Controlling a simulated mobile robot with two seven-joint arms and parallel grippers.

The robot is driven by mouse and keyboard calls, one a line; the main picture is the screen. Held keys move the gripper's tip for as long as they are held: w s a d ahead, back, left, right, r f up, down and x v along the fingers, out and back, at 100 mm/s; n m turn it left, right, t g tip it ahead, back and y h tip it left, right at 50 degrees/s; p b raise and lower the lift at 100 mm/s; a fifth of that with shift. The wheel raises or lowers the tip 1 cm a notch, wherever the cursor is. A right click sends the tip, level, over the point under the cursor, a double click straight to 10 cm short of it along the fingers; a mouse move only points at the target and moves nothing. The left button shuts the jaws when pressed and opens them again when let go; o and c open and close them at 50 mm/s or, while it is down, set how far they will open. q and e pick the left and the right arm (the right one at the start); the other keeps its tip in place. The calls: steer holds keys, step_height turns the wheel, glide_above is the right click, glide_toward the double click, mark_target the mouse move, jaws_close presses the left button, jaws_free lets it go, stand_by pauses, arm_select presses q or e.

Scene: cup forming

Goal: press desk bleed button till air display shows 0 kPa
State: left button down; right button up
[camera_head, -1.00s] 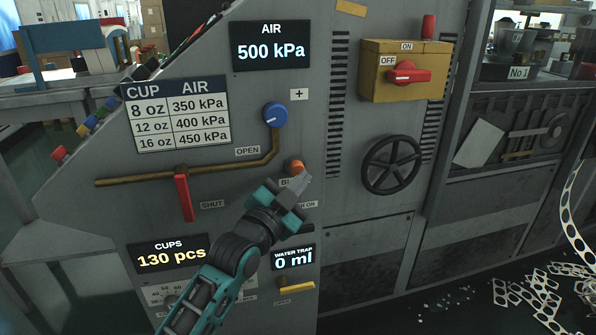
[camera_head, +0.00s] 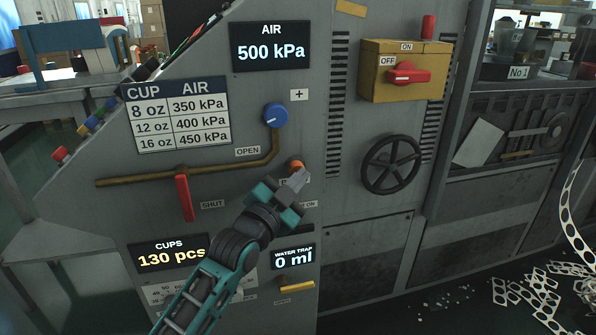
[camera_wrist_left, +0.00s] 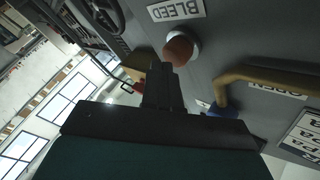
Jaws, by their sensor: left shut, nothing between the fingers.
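The orange bleed button (camera_head: 295,165) sits on the grey machine panel, right of the brown pipe's bend. In the left wrist view the bleed button (camera_wrist_left: 180,51) shows beside the BLEED label (camera_wrist_left: 176,9). My left gripper (camera_head: 300,176) is shut and empty, its tips right by the button's lower side in the head view. In the left wrist view the shut fingers (camera_wrist_left: 164,75) overlap the button's lower edge; I cannot tell whether they touch it. The air display (camera_head: 271,45) reads 500 kPa. My right gripper is not in view.
A blue knob (camera_head: 275,114) and a red shut lever (camera_head: 184,198) are on the pipe to the left. A black handwheel (camera_head: 391,164) and a yellow switch box (camera_head: 405,72) are to the right. The water trap display (camera_head: 294,258) reads 0 ml.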

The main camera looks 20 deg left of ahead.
arm_select(q)
steer(key=shift+w+a, duration=0.2)
steer(key=shift+w, duration=0.1)
stand_by(0.4)
steer(key=shift+s, duration=0.1)
steer(key=shift+s+d+p, duration=0.5)
steer(key=shift+s+p, duration=0.15)
steer(key=shift+p, duration=0.05)
steer(key=s+d+p, duration=0.1)
steer(key=s, duration=0.1)
steer(key=s+d+p, duration=0.1)
steer(key=s+d, duration=0.1)
steer(key=shift+s+p, duration=0.1)
steer(key=shift+p, duration=0.2)
